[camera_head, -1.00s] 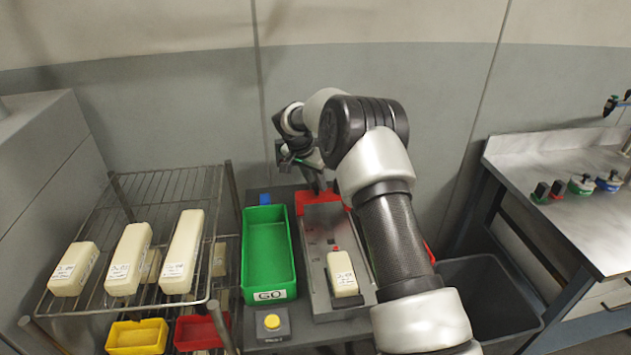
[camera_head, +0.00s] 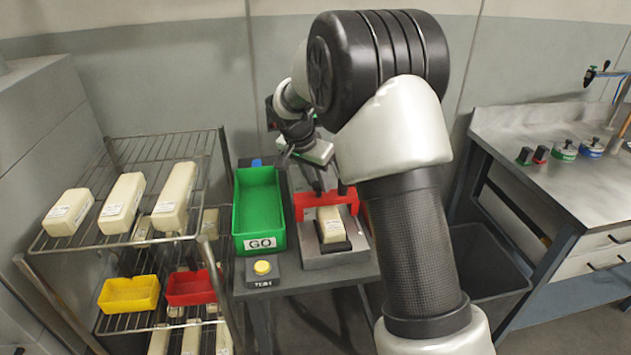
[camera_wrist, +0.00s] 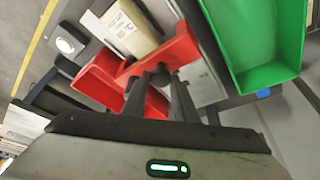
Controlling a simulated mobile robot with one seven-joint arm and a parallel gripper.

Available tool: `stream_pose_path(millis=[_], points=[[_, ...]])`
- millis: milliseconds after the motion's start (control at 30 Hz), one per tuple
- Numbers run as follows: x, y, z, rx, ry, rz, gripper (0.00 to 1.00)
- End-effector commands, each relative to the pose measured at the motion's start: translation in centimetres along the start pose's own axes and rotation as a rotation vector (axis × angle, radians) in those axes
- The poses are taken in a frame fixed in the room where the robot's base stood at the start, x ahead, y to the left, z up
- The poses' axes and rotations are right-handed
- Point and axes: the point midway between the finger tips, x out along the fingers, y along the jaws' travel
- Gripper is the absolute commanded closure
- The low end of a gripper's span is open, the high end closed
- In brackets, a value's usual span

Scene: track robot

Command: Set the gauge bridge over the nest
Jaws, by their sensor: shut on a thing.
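The red gauge bridge (camera_head: 309,203) spans the grey track fixture (camera_head: 350,254), near a cream labelled block (camera_head: 331,228) at the near end. My gripper (camera_head: 329,189) is above the bridge, shut on its upper part. In the wrist view, the dark fingers (camera_wrist: 163,80) meet the red bridge (camera_wrist: 187,47), and the cream block (camera_wrist: 130,27) lies beside it. The nest's seat is mostly hidden by the block and bridge. I cannot tell whether the bridge rests on the fixture or hangs just above it.
A green GO tray (camera_head: 258,244) stands left of the fixture, with a yellow button box (camera_head: 262,267) in front. A wire rack (camera_head: 100,240) with cream blocks and yellow and red bins is further left. A grey bin (camera_head: 492,270) and a workbench (camera_head: 580,190) stand right.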

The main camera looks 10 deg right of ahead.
Motion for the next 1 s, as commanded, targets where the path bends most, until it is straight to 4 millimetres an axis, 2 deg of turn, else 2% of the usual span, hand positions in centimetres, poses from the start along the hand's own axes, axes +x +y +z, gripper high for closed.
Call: stream_pose_path(millis=[500,533,600,633,1000], points=[[-0.21,0.57,0.55,-0.002,-0.004,0.006,1.0],[-0.2,0.57,0.56,-0.002,-0.004,0.006,0.71],[-0.2,0.56,0.54,-0.002,-0.004,0.006,0.59],[-0.2,0.54,0.53,-0.002,-0.004,0.005,0.56],[-0.82,0.39,0.35,-0.001,0.001,0.0,0.56]])
